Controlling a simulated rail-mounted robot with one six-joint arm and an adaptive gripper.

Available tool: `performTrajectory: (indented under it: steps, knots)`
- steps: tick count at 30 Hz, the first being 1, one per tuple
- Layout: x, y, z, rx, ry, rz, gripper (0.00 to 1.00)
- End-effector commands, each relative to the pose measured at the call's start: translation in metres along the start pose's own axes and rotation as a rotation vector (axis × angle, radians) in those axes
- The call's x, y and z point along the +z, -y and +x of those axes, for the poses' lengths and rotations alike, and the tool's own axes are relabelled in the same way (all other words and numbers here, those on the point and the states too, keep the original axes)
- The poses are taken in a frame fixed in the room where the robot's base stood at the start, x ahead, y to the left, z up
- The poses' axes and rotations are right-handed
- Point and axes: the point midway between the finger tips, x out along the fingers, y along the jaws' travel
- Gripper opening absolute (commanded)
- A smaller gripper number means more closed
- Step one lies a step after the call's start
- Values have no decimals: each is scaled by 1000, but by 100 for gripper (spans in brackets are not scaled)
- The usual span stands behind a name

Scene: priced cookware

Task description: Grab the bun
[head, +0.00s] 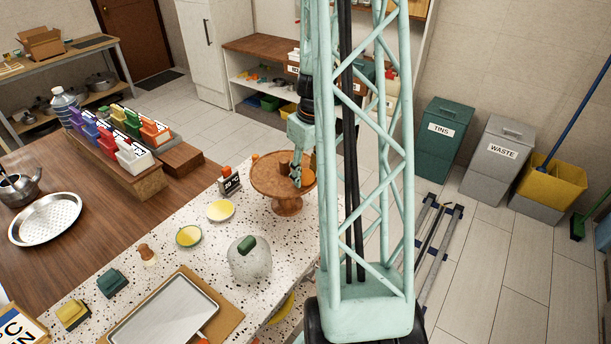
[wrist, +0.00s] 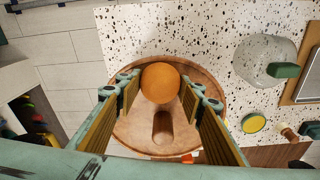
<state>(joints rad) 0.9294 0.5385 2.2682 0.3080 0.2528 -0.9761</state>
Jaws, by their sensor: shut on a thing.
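The bun (wrist: 160,82), round and orange-brown, is between the tips of my gripper (wrist: 162,86) in the wrist view. My gripper is shut on it, over a round wooden stand (wrist: 208,118). The stand is on the speckled counter in the head view (head: 283,205). My gripper (head: 296,172) is over the stand's top there, partly hidden by my column. A brown upright shape (head: 284,163) shows beside the fingers; I cannot tell whether it is the bun. Whether the bun touches the stand is also unclear.
A glass jar (head: 249,260) with a green top and yellow-topped round dishes (head: 221,210) stand on the counter. A small sign (head: 229,182) is close to the stand's left side. A tray (head: 165,318) lies at the front. Bins (head: 445,138) stand on the floor at right.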

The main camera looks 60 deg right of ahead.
Motion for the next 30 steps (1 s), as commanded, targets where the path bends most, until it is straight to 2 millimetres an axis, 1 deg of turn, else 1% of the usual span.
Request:
performTrajectory:
  steps: [15, 23, 30]
  knots:
    - [-4, 0, -32, 1, -2, -1, 25]
    - [21, 11, -36, 1, -1, 1, 25]
    - [52, 27, -43, 0, -1, 1, 25]
